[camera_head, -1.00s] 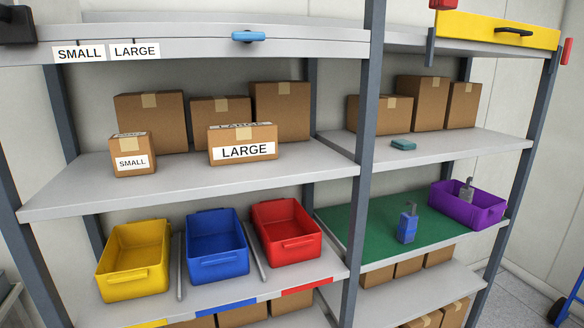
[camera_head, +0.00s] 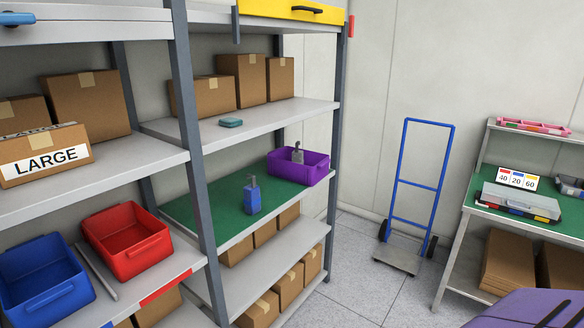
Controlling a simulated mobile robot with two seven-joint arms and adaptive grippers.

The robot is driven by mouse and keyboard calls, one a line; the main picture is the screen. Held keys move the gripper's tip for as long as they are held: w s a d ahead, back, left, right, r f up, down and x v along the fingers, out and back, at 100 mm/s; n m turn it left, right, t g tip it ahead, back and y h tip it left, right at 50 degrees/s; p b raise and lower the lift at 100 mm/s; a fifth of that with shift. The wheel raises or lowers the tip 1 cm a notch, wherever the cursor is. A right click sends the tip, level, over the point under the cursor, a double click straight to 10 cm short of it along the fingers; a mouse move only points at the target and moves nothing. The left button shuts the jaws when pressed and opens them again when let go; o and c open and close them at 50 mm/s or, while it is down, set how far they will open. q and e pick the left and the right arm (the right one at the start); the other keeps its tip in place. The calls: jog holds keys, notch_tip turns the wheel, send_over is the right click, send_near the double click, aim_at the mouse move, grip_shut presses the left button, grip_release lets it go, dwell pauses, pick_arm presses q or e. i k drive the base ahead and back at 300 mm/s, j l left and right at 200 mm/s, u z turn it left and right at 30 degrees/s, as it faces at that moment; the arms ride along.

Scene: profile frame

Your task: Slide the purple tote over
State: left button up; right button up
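The purple tote (camera_head: 312,173) stands at the right end of the green mat (camera_head: 190,212) on a middle shelf of the right-hand bay. A grey bottle-like item (camera_head: 297,154) stands in or just behind the tote; I cannot tell which. A blue bottle-like item (camera_head: 252,196) stands upright on the mat, left of the tote and apart from it. Neither of my grippers shows in the head view.
A shelf post (camera_head: 190,130) stands left of the mat. Blue and red bins (camera_head: 128,240) sit on the left bay's shelf. A blue hand truck (camera_head: 418,185) stands on open floor at right. A green-topped bench (camera_head: 566,218) holds cases. A purple surface (camera_head: 525,310) shows at lower right.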

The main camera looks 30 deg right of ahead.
aim_at(315, 169)
jog(key=i+l+z, duration=0.35)
jog(key=i+l, duration=0.8)
jog(key=l, duration=0.15)
